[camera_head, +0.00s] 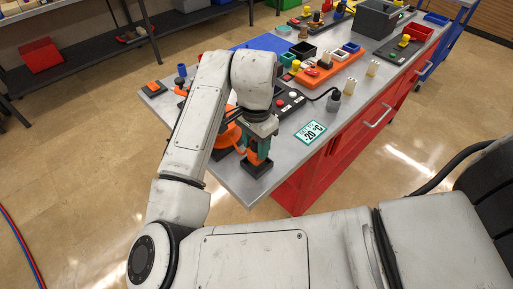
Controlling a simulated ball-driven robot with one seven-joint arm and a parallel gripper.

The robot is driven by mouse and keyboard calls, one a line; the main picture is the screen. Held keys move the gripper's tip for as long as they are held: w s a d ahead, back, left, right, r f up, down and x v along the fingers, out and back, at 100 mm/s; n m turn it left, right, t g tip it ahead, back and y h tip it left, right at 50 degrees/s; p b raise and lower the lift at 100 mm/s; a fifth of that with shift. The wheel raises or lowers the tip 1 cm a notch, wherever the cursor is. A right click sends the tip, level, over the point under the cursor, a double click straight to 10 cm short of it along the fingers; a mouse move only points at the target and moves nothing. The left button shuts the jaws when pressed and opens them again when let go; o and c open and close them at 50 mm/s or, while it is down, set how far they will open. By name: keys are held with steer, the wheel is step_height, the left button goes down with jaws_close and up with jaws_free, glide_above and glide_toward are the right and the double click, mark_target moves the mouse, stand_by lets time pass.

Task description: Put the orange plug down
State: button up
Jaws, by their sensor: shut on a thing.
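My gripper (257,148), with teal fingers, points down over the near left corner of the bench (231,182). It is shut on the orange plug (254,158), which shows between and just below the fingers. A small black block (258,170) sits on the bench directly under the plug. I cannot tell whether the plug touches the block or stays just above it. My arm hides part of the bench behind the gripper.
A larger orange part (226,137) stands close left of my gripper. An orange tray (330,70) lies behind. Bare bench shows between gripper and sign.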

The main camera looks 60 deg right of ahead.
steer(key=shift+f, duration=1.05)
steer(key=shift+f, duration=0.2)
steer(key=o, duration=1.1)
step_height(320, 180, up, 12)
steer(key=shift+r, duration=0.2)
